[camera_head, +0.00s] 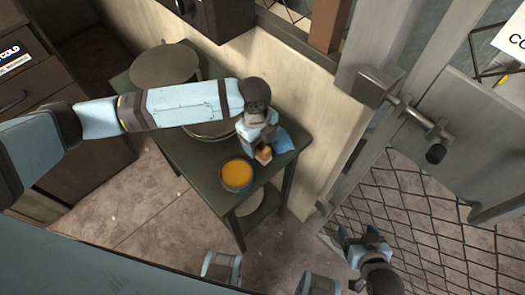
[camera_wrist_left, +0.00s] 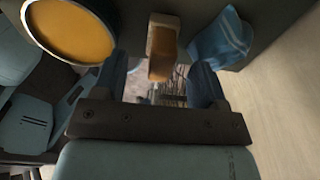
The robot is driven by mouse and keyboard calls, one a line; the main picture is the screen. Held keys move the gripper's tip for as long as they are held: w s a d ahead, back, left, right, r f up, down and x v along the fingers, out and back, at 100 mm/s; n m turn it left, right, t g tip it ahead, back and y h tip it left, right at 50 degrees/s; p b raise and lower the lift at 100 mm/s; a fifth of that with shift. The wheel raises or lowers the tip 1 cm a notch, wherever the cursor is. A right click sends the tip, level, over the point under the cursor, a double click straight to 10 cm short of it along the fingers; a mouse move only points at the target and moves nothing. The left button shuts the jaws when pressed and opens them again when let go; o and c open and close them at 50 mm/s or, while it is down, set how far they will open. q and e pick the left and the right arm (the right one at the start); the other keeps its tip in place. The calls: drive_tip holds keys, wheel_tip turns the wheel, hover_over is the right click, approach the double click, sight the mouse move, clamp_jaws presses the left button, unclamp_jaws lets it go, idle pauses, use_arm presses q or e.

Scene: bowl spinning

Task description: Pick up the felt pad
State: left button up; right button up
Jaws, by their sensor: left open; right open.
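A small tan-and-brown block (camera_head: 263,154), which I take to be the felt pad, is near the front right edge of the dark green table (camera_head: 190,165). My left gripper (camera_head: 261,143) is just over it, partly hiding it. In the left wrist view the block (camera_wrist_left: 162,48) lies ahead of and between the open fingers of my left gripper (camera_wrist_left: 160,88), with gaps on both sides. My right gripper (camera_head: 364,243) is open and empty at the lower right, away from the table, in front of the mesh.
A round dish of orange material (camera_head: 236,174) stands left of the block. A blue cloth (camera_head: 284,142) lies close on its right. A round disc (camera_head: 164,65) is at the table's far end. A wall (camera_head: 300,95) runs along the right side, beside a mesh gate (camera_head: 430,220).

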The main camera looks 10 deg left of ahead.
sight(262, 146)
use_arm(q)
drive_tip(key=f, duration=0.4)
drive_tip(key=shift+s+d+f, duration=0.15)
drive_tip(key=shift+s+d, duration=0.05)
drive_tip(key=shift+d, duration=0.2)
drive_tip(key=c, duration=1)
wheel_tip(262, 146, up, 20)
drive_tip(key=shift+r+p, duration=0.1)
drive_tip(key=shift+p, duration=0.35)
